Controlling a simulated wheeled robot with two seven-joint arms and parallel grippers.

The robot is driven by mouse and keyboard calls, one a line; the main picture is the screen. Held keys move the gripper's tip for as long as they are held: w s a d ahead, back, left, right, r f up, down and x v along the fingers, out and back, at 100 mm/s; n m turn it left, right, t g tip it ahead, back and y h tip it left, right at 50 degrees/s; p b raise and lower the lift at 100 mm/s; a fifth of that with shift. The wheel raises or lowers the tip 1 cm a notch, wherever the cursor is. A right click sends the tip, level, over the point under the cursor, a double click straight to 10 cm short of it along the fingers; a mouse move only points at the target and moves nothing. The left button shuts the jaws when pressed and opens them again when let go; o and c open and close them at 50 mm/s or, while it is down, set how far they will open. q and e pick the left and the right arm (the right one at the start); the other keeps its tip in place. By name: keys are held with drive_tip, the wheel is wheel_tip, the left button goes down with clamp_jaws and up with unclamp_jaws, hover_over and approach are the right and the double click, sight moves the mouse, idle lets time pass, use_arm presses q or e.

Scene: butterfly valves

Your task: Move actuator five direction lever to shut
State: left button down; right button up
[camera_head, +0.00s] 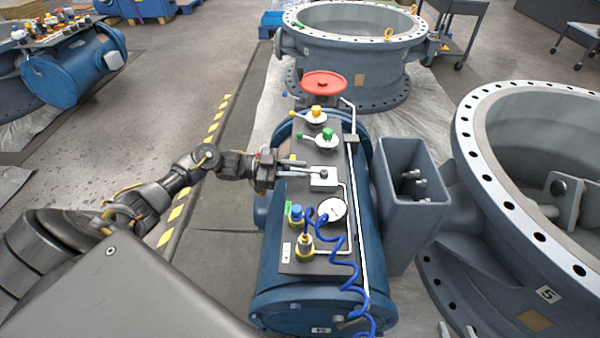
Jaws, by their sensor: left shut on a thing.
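A blue cylindrical actuator (275,290) lies in the middle, with a dark control panel (290,262) on top. The direction lever (324,173) sits on a small light block mid-panel, its handle side pointing left. My left gripper (303,168) reaches in from the left. Its two thin fingers lie over the panel at the lever and are shut on it; the grasped part is mostly hidden between them. The large valve ring at right carries a label "5" (547,293). My right gripper is out of view.
A grey box bracket (408,205) stands right of the panel. Open floor lies left.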

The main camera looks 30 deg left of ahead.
drive_tip(key=shift+r, duration=0.15)
use_arm(q)
drive_tip(key=c, duration=1.5)
unclamp_jaws()
use_arm(e)
drive_tip(key=shift+a, duration=0.1)
use_arm(q)
drive_tip(key=v, duration=1.1)
use_arm(e)
drive_tip(key=shift+w+a+r+t+y, duration=0.2)
drive_tip(key=shift+a+r+t+y, duration=0.25)
drive_tip(key=shift+r, duration=0.25)
use_arm(q)
drive_tip(key=shift+w, duration=0.1)
